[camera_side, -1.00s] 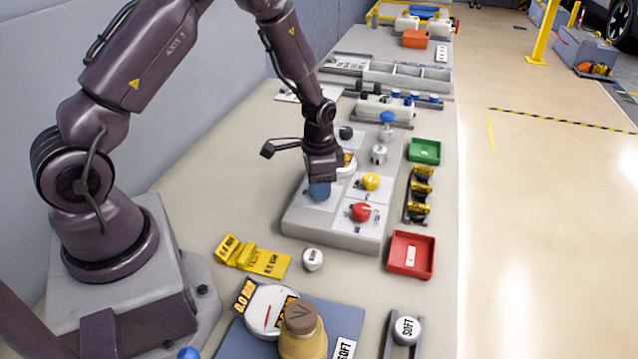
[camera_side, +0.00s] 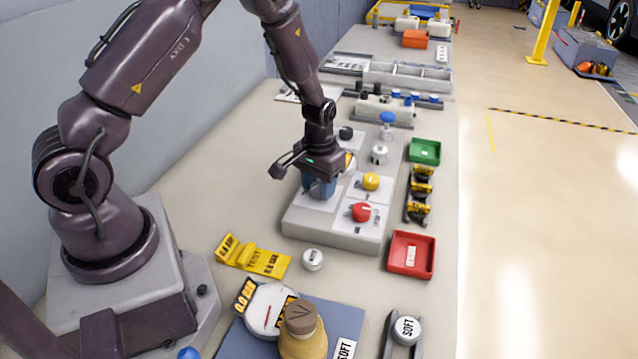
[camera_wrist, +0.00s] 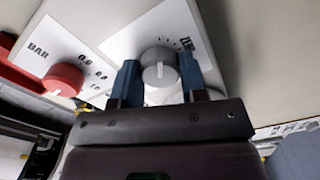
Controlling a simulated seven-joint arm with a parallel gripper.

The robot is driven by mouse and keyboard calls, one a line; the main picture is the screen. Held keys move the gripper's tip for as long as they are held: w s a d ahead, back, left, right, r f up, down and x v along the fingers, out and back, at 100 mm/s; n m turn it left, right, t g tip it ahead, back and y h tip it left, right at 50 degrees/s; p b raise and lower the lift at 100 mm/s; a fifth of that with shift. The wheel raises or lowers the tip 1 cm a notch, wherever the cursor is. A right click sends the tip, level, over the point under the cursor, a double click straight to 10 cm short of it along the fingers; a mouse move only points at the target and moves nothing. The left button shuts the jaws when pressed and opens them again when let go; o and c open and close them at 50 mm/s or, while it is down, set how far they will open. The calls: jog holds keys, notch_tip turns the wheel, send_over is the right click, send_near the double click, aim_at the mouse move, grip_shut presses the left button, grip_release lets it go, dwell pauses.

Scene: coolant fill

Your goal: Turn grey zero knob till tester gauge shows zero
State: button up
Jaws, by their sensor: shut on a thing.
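The grey zero knob (camera_wrist: 159,68) is round with a pale line on its face and sits on a white scale plate in the wrist view. My gripper (camera_wrist: 160,80) has its two blue fingers shut on it, one at each side. In the side view my gripper (camera_side: 319,188) is low over the left part of the grey panel (camera_side: 330,232) and hides the knob. A white round dial with a yellow label (camera_side: 350,163) on the panel shows just behind my gripper. It is mostly hidden and I cannot read it.
A red knob (camera_side: 362,212) and a yellow knob (camera_side: 371,181) stand right of my gripper on the panel. A red tray (camera_side: 411,272) and a green tray (camera_side: 424,157) lie further right. A white gauge with a red needle (camera_side: 266,311) and a tan bottle (camera_side: 303,342) stand in front.

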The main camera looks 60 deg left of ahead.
aim_at(319, 185)
dwell(0.3)
jog(key=o, duration=0.9)
jog(key=shift+r, duration=0.1)
notch_tip(319, 185, up, 13)
jog(key=shift+f, duration=0.1)
